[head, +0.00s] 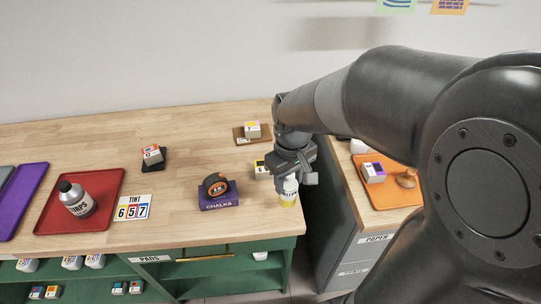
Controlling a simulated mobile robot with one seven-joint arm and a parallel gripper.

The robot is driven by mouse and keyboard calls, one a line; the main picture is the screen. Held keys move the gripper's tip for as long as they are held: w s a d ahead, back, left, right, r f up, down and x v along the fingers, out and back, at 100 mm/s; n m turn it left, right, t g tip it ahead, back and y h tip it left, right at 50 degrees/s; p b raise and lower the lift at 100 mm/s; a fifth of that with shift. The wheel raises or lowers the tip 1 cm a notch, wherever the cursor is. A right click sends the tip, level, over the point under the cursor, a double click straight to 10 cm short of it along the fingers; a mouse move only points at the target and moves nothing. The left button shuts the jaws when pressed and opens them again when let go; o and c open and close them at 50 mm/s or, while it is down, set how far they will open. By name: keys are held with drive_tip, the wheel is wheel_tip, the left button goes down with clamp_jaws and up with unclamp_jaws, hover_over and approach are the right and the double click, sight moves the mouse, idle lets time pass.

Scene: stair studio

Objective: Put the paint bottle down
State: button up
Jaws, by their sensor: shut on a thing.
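The paint bottle (289,194) is small, with a white upper part and a yellow lower part. It is upright below my gripper (292,176), which is shut on it. The bottle's top is hidden by the gripper. It appears over the right end of the wooden worktop (165,205), close to the right edge. I cannot tell whether its base touches the wood.
A purple chalks box (219,203) with a dark round tape roll (216,184) stands left of the bottle. A small yellow-labelled box (262,170) is just behind. A gap separates the worktop from a grey cabinet (345,235) with an orange tray (390,197). Clear wood lies further left.

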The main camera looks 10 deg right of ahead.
drive_tip(key=shift+w+a+f, duration=0.2)
drive_tip(key=shift+a+f, duration=0.25)
drive_tip(key=shift+f, duration=0.45)
drive_tip(key=shift+w+a+f, duration=0.15)
drive_tip(key=shift+a+f, duration=0.35)
drive_tip(key=shift+f, duration=0.4)
drive_tip(key=shift+w+a+f, duration=0.2)
drive_tip(key=shift+a+f, duration=0.25)
drive_tip(key=shift+f, duration=0.45)
drive_tip(key=shift+f, duration=0.15)
drive_tip(key=o, duration=1)
drive_tip(key=shift+o, duration=0.2)
